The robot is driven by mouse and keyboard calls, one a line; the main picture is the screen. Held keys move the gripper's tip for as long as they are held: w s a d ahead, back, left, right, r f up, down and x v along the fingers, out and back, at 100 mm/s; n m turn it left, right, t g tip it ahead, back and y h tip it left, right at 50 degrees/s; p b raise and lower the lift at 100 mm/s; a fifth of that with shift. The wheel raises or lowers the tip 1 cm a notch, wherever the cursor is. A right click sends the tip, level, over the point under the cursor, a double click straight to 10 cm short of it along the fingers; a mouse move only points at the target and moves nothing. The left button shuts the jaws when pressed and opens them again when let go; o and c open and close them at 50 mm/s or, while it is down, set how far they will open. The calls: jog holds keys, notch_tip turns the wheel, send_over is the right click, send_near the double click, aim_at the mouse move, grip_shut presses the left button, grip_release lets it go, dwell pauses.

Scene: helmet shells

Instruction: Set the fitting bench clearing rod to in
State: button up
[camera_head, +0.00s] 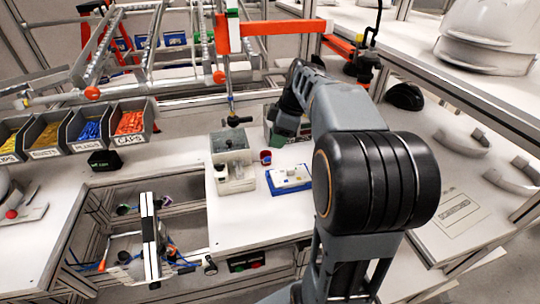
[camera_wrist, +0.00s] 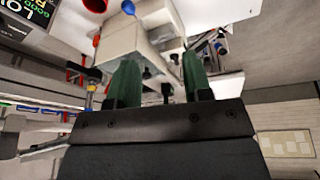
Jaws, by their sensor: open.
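My gripper shows in the wrist view as two green fingers (camera_wrist: 160,82), standing apart with nothing gripped between them. In the head view its green tip (camera_head: 281,141) shows only in part, just right of the grey box-shaped bench device (camera_head: 231,147); my arm hides the rest. A pale block-shaped fixture (camera_wrist: 128,38) fills the wrist view beyond the fingers.
The white bench (camera_head: 240,228) has a blue-and-white tray (camera_head: 290,179) and a small red cup (camera_head: 265,157). Bins of coloured parts (camera_head: 130,121) stand at the left. An orange beam (camera_head: 275,28) crosses above. White shelving with helmet shells (camera_head: 490,35) is at the right.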

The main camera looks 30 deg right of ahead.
jog(key=w+d+f+n+y, duration=0.1)
jog(key=w+d+n, duration=0.3)
jog(key=d, duration=0.2)
jog(key=x, duration=0.4)
jog(key=p+x, duration=0.1)
jog(key=x, duration=0.3)
jog(key=a+p+x, duration=0.1)
jog(key=x, duration=0.4)
jog(key=shift+s, duration=0.1)
grip_shut()
